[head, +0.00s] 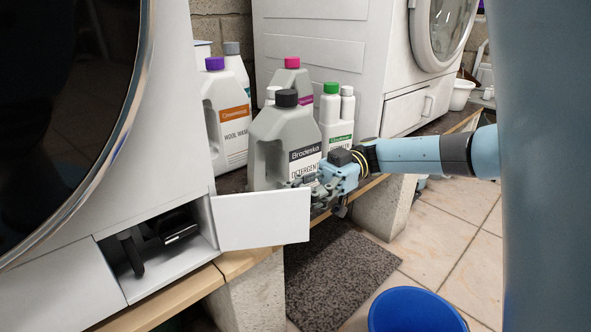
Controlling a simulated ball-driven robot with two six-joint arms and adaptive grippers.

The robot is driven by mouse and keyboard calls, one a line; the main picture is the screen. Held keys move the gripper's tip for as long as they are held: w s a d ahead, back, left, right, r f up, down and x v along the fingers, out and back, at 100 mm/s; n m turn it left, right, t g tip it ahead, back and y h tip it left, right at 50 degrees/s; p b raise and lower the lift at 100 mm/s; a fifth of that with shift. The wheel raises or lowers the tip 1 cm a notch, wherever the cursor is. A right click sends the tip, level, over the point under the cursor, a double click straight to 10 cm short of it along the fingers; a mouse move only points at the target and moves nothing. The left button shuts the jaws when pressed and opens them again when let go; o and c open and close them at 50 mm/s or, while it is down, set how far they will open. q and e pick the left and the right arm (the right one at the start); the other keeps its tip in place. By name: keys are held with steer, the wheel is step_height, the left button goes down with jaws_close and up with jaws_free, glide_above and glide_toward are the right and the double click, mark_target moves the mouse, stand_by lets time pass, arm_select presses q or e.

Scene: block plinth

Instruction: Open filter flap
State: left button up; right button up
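The white filter flap (262,220) stands swung open to the right of a rectangular opening at the lower corner of the near white washing machine (165,150). Inside the opening, a dark filter part (165,232) with a handle shows. My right gripper (308,188) is at the flap's upper free corner and partly behind it. I cannot tell whether it touches the flap, nor whether its fingers are open or shut. My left gripper is not in view.
Several detergent bottles (281,145) stand on the wooden ledge (240,262) behind the flap, close to my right gripper. A second washing machine (318,65) stands behind. A blue bucket (410,310) and a dark mat (345,262) are on the tiled floor.

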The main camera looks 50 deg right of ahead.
steer(key=shift+o, duration=1.3)
steer(key=shift+d, duration=0.15)
steer(key=s+d, duration=0.2)
steer(key=d, duration=0.9)
steer(key=shift+d, duration=0.3)
steer(key=shift+s+f, duration=0.1)
steer(key=shift+s, duration=0.05)
